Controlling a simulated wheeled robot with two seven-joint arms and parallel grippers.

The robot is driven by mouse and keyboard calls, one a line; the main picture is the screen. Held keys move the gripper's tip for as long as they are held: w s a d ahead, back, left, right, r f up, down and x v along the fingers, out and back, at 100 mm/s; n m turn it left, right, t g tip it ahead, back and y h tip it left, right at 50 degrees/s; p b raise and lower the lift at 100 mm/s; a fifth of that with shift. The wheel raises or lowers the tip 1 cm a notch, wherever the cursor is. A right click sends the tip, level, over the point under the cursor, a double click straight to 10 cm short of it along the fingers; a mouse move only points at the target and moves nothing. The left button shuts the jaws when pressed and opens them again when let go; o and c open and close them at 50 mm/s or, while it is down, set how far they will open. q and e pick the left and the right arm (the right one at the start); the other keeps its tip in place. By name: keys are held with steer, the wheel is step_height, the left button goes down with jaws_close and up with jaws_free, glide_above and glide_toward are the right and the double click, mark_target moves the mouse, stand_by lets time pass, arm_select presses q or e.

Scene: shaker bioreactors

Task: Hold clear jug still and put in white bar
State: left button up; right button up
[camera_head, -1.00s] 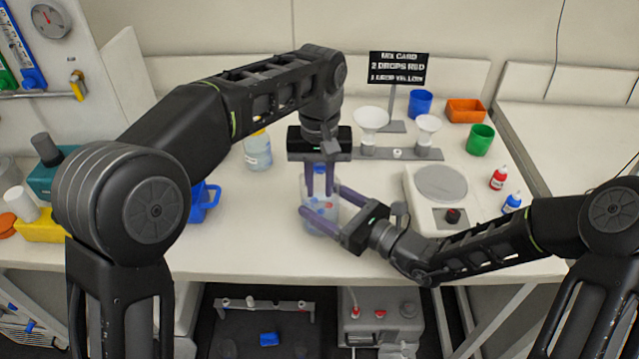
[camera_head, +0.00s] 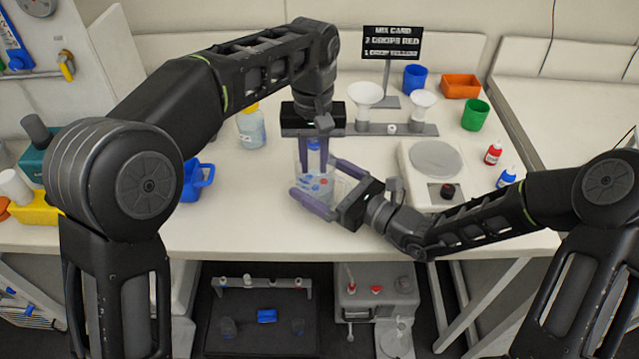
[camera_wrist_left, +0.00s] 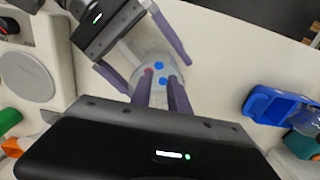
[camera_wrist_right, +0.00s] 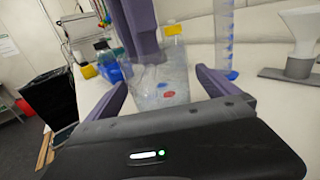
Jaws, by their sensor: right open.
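The clear jug (camera_head: 318,193) stands on the bench near its front edge, with blue and red spots showing in or on it. It also shows in the right wrist view (camera_wrist_right: 160,90). My right gripper (camera_head: 322,182) is open, with its purple fingers on either side of the jug; contact is unclear. My left gripper (camera_head: 314,158) points down just above the jug. In the left wrist view its fingers (camera_wrist_left: 161,85) are a narrow gap apart over the jug's mouth. I cannot make out the white bar between them.
A yellow-capped bottle (camera_head: 251,130) stands behind left, near a blue container (camera_head: 197,180). A grey rack (camera_head: 365,129) with white funnels stands behind the jug. A balance (camera_head: 433,160) and red (camera_head: 493,153) and blue (camera_head: 507,178) dropper bottles are at right.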

steer(key=v, duration=1.2)
stand_by(0.4)
